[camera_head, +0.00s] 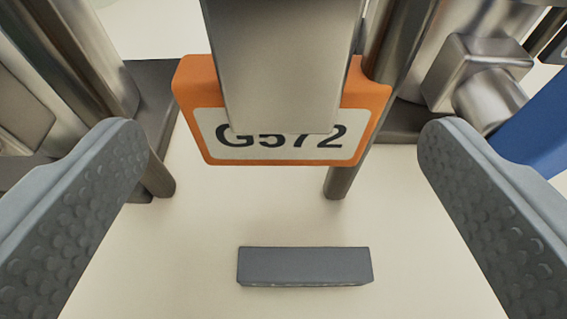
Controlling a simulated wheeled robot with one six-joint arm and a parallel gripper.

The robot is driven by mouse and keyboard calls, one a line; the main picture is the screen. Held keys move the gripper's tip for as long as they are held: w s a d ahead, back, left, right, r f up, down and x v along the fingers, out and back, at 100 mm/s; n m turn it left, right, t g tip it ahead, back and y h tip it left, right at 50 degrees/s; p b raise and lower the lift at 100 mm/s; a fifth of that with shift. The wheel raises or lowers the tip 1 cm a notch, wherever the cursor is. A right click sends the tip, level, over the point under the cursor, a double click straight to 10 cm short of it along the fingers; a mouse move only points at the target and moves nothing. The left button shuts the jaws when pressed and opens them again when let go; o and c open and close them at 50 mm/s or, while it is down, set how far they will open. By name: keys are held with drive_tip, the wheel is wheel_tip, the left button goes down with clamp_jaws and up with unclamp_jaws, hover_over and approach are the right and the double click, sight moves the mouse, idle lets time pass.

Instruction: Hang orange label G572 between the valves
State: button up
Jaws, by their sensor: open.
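The orange label G572 (357,148) is in the upper middle of the view, with its white plate and dark letters facing me. A flat grey metal piece (285,65) stands in front of it and covers its upper middle and the tops of some characters. How the label is held up is hidden. My gripper (280,165) is open, with one grey padded finger on each side of the label. Neither finger appears to touch it. Metal pipes and fittings (482,75) stand to the left and right; I cannot tell which parts are the valves.
A dark grey block (305,266) lies below the label, between my fingers. A blue piece (535,130) is at the right edge, behind the right finger. Metal posts (155,175) stand close behind the label. The pale surface around the block is clear.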

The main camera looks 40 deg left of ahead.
drive_tip(key=v, duration=1.4)
drive_tip(key=s+a+r+m+g+h, duration=0.1)
drive_tip(key=s+a+m+h, duration=0.2)
drive_tip(key=s+a+h, duration=0.5)
drive_tip(key=s+a+r+m+t, duration=0.2)
drive_tip(key=s+r+t, duration=0.1)
drive_tip(key=s+r, duration=0.3)
drive_tip(key=s+a+r+m+t, duration=0.1)
drive_tip(key=s+r+m+t, duration=0.1)
drive_tip(key=s+r, duration=0.4)
drive_tip(key=s+t, duration=0.1)
drive_tip(key=s, duration=0.4)
drive_tip(key=shift+a+r+t, duration=0.2)
drive_tip(key=shift+a+t, duration=0.2)
drive_tip(key=shift+w, duration=0.1)
idle(0.7)
